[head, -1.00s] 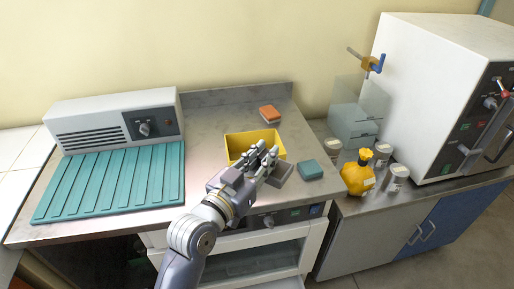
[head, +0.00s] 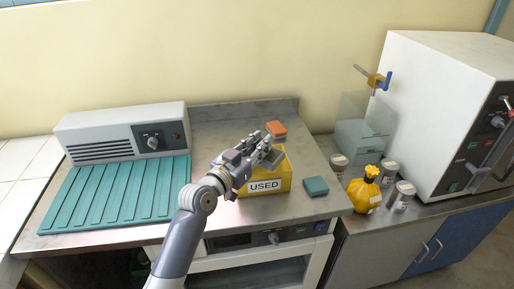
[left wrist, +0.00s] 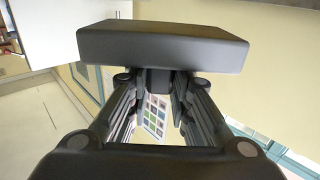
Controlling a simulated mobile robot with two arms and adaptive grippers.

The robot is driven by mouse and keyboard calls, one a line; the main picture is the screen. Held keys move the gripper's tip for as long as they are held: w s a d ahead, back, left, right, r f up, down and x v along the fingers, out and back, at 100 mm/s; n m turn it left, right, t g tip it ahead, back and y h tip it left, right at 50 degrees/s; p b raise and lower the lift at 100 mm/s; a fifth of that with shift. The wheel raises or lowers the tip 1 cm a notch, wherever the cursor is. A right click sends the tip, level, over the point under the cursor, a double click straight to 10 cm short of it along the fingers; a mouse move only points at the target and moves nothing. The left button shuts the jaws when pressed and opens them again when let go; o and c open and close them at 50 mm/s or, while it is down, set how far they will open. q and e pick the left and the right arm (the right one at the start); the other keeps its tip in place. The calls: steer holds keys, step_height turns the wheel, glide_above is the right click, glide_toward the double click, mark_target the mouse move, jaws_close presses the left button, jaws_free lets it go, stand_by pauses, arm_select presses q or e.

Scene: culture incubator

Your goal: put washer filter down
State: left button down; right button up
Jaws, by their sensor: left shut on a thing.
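My left gripper (head: 262,150) is shut on a grey block, the washer filter (head: 273,159), and holds it over the yellow box labelled USED (head: 264,186). In the left wrist view the filter (left wrist: 162,47) is a dark slab across the fingertips. The gripper and filter hide much of the box's opening, so its inside cannot be made out. I cannot tell the exact height of the filter above the box. My right gripper is not in view.
An orange block (head: 276,128) lies behind the box and a teal block (head: 316,186) to its right. A yellow bottle (head: 364,192) and several jars stand farther right, by a white cabinet (head: 437,110). A teal ribbed mat (head: 115,196) lies at left before a grey device (head: 120,134).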

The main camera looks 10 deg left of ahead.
arm_select(q)
steer(key=shift+w+a, duration=0.3)
steer(key=shift+w, duration=0.3)
steer(key=shift+w+a+f, duration=0.15)
steer(key=shift+w+f, duration=0.2)
steer(key=shift+f, duration=0.3)
steer(key=shift+w+a+f, duration=0.1)
steer(key=shift+w+f, duration=0.25)
steer(key=shift+f, duration=0.65)
steer(key=shift+f, duration=0.1)
steer(key=shift+f, duration=0.15)
steer(key=c, duration=1.4)
jaws_free()
steer(key=shift+c, duration=0.2)
